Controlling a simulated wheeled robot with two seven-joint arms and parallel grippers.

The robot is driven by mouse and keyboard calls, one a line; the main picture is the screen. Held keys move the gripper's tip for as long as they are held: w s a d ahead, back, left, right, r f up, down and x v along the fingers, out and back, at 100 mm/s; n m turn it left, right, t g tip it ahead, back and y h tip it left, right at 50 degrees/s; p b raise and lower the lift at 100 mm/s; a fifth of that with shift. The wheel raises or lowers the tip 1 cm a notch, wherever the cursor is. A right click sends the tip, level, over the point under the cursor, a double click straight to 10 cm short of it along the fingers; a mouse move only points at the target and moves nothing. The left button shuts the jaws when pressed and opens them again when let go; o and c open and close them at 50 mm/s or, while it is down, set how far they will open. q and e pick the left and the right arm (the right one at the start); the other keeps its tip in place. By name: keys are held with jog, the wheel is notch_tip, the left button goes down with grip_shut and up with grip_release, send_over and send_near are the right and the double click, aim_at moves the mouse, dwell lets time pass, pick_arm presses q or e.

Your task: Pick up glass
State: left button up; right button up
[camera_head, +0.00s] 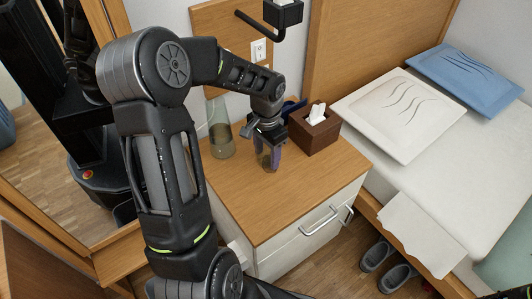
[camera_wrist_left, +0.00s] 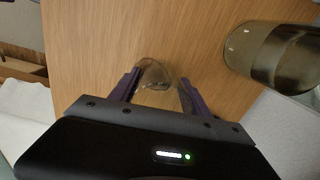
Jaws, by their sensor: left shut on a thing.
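A small clear glass (camera_head: 266,160) is at the left part of the nightstand top, partly hidden by my left gripper (camera_head: 269,152). In the left wrist view the glass (camera_wrist_left: 155,74) is between the two purple-lined fingers of my left gripper (camera_wrist_left: 157,88), which is shut on it. The glass is over the wooden top; I cannot tell whether it touches the wood or is slightly raised. My right gripper is not in view.
A larger glass carafe (camera_head: 221,141) stands left of the gripper; the left wrist view shows it at right (camera_wrist_left: 285,55). A brown tissue box (camera_head: 314,134) stands at right. The front of the nightstand top (camera_head: 262,215) is clear. A bed (camera_head: 455,150) adjoins on the right.

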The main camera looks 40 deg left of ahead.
pick_arm(q)
notch_tip(320, 180, up, 6)
jog(key=shift+r+p, duration=0.25)
jog(key=shift+p, duration=0.5)
jog(key=s+d, duration=0.2)
jog(key=d, duration=0.7)
jog(key=s+d, duration=0.3)
jog(key=d, duration=0.6)
jog(key=shift+s+d+f, duration=0.15)
jog(key=shift+s+d, duration=0.1)
jog(key=shift+d, duration=0.15)
jog(key=shift+a, duration=0.1)
